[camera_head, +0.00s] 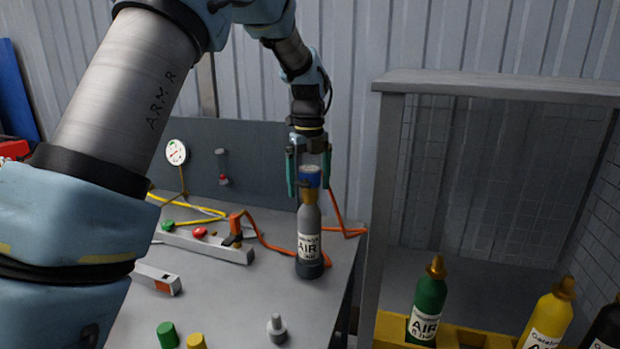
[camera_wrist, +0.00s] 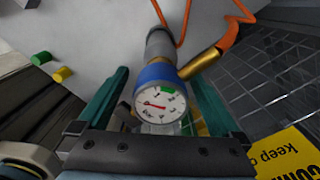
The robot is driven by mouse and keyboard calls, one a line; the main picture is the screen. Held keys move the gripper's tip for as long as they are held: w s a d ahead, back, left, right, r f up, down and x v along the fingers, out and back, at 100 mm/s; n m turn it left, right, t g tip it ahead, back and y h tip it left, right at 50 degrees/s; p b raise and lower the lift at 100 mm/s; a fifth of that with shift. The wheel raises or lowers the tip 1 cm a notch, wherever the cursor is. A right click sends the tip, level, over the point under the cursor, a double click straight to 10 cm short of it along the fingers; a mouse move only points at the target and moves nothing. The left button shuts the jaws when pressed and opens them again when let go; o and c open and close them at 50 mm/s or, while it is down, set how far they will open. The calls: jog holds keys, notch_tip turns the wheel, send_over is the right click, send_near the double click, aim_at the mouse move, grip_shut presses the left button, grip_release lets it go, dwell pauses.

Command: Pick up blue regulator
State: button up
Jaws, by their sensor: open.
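The blue regulator (camera_head: 311,178) sits on top of a grey air cylinder (camera_head: 309,236) that stands upright on the grey bench. My gripper (camera_head: 308,184) points down over it, with its green fingers apart on either side. In the wrist view the blue regulator (camera_wrist: 155,74) has a round white dial with a red needle and a brass outlet toward the right. It lies between the two open fingers of my gripper (camera_wrist: 160,85), with a visible gap on each side. The grey cylinder (camera_wrist: 159,43) shows beyond it.
A grey bench (camera_head: 240,300) holds a manifold bar (camera_head: 205,246), orange and yellow hoses, a green cap (camera_head: 167,335) and a yellow cap (camera_head: 196,341). At right, a mesh-sided cage (camera_head: 390,200) holds green (camera_head: 430,300), yellow (camera_head: 550,318) and black cylinders. A gauge (camera_head: 177,152) is on the back panel.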

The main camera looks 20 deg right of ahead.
jog(key=c, duration=1.5)
jog(key=shift+r, duration=0.2)
notch_tip(320, 180, up, 10)
jog(key=shift+f+b, duration=0.1)
jog(key=shift+b, duration=1)
